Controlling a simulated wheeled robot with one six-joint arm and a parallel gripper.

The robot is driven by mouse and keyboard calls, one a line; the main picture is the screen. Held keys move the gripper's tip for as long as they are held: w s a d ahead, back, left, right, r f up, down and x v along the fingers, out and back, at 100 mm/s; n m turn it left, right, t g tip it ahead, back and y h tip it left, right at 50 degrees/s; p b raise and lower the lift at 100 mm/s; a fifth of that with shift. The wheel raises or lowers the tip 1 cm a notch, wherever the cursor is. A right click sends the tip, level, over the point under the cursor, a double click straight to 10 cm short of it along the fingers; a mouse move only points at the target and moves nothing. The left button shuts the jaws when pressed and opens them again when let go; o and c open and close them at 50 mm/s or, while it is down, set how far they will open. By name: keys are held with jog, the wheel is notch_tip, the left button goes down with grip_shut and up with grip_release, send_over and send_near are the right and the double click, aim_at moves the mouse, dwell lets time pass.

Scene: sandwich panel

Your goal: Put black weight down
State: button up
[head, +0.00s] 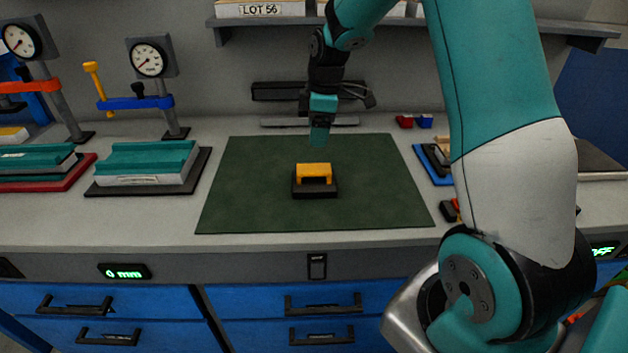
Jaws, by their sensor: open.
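The black weight (314,190) is a dark block with a yellow handle (314,172) on top. It sits upright, apparently flat, near the middle of the dark green mat (250,205). My gripper (319,140) hangs pointing down above and slightly behind the handle in the head view. A gap shows between it and the handle, so it is apart from the weight. It is open and empty; its fingers are small and seen edge-on.
Two dial-gauge stands (149,60) with teal-topped blocks (148,160) are at left. Small red (404,121) and blue (425,121) blocks lie behind the mat at right. A shelf (400,22) overhangs the back. The mat around the weight is clear.

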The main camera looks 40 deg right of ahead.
aim_at(314, 168)
jog(key=f, duration=0.6)
jog(key=shift+w+a+f+p, duration=0.2)
jog(key=shift+a+f+p, duration=0.05)
jog(key=shift+a+p, duration=0.15)
jog(key=shift+f+p, duration=0.7)
jog(key=shift+f, duration=1.95)
jog(key=c, duration=1.4)
jog(key=shift+w+r, duration=0.1)
jog(key=shift+r, duration=0.05)
grip_shut()
